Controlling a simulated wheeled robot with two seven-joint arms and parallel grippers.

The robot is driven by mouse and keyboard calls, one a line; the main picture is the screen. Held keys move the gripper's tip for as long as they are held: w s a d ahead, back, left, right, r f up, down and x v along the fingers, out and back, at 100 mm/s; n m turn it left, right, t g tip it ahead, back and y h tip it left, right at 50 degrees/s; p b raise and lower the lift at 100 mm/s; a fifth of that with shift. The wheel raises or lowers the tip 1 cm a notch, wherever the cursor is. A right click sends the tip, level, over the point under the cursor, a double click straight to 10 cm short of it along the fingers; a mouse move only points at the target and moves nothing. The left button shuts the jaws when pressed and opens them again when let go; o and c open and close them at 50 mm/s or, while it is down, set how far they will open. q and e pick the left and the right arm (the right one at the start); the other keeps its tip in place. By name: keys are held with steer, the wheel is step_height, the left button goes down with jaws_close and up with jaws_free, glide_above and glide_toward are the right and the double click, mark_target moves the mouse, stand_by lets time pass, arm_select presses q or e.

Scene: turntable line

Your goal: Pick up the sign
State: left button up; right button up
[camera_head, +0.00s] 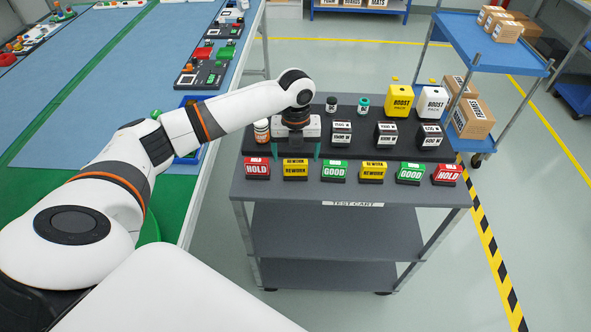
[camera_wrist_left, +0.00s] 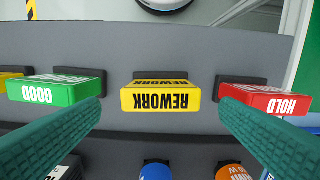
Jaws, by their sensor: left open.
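Several small signs stand in a row along the front of the test cart's top: a red HOLD sign (camera_head: 257,168), a yellow REWORK sign (camera_head: 295,168), a green GOOD sign (camera_head: 334,170), then another REWORK sign (camera_head: 372,171), GOOD sign (camera_head: 410,172) and HOLD sign (camera_head: 447,174). My left gripper (camera_head: 297,152) is open, just behind and above the left REWORK sign. In the left wrist view this REWORK sign (camera_wrist_left: 160,98) appears upside down between the two teal fingers, with clear gaps on both sides. My right gripper is not in view.
A raised black shelf (camera_head: 350,150) behind the signs holds bottles, small boxes and BOOST packs (camera_head: 398,100). The conveyor table (camera_head: 110,70) is left of the cart (camera_head: 335,188). A blue trolley (camera_head: 480,50) with cartons stands at the right. Floor between is free.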

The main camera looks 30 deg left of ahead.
mark_target(296, 162)
arm_select(q)
steer(key=f, duration=0.1)
steer(key=f+p, duration=0.1)
steer(key=f, duration=0.3)
steer(key=shift+s+d, duration=0.15)
steer(key=shift+s, duration=0.1)
steer(key=shift+c, duration=0.5)
steer(key=c, duration=1)
